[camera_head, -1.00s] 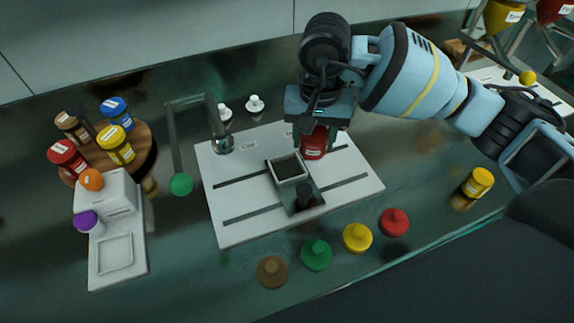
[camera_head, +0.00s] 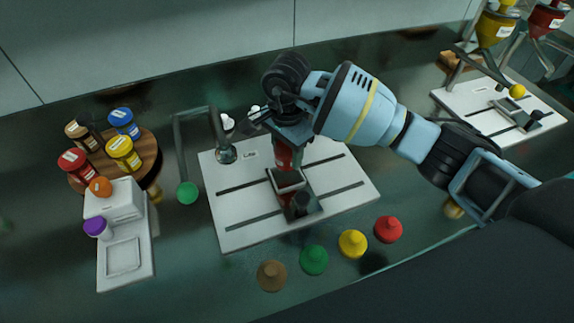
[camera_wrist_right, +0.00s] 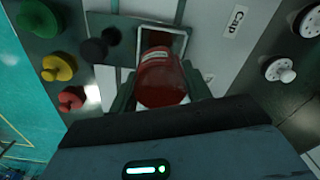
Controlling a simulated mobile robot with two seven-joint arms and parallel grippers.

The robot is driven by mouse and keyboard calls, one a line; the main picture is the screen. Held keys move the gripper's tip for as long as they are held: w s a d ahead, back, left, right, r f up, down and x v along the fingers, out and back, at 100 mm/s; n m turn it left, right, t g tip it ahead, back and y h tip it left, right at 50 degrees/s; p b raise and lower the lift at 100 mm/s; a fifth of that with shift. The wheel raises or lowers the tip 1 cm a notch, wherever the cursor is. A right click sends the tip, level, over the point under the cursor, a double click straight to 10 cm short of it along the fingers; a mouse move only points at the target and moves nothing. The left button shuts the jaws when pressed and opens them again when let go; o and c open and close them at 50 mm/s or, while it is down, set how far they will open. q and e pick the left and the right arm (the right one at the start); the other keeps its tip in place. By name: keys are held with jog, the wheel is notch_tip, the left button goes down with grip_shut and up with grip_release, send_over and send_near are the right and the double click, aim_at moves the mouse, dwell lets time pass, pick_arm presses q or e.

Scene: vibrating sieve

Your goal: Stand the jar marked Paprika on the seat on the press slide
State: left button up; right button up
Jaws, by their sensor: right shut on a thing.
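A red jar (camera_head: 286,155), also in the right wrist view (camera_wrist_right: 163,82), is gripped by my right gripper (camera_head: 283,140). Its label is too small to read. The jar is roughly upright in the head view, just behind and over the square light-rimmed seat (camera_head: 289,187). In the right wrist view its far end overlaps the seat frame (camera_wrist_right: 172,36); I cannot tell whether it touches. The seat is on the dark press slide (camera_head: 313,210), which has a black knob (camera_head: 301,200). My left gripper is not in view.
The white board (camera_head: 237,233) has two dark slots and a thin post (camera_head: 221,130) at its left. Coloured caps, such as the red one (camera_head: 388,229), lie in front. A wooden turntable (camera_head: 147,165) with several jars and a white device (camera_head: 125,215) stand left.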

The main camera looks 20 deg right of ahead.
aim_at(287, 165)
jog(key=shift+f, duration=2.45)
jog(key=shift+f, duration=0.2)
jog(key=o, duration=1)
jog(key=shift+c, duration=0.2)
jog(key=shift+r, duration=0.1)
notch_tip(287, 165, up, 12)
jog(key=shift+r, duration=0.1)
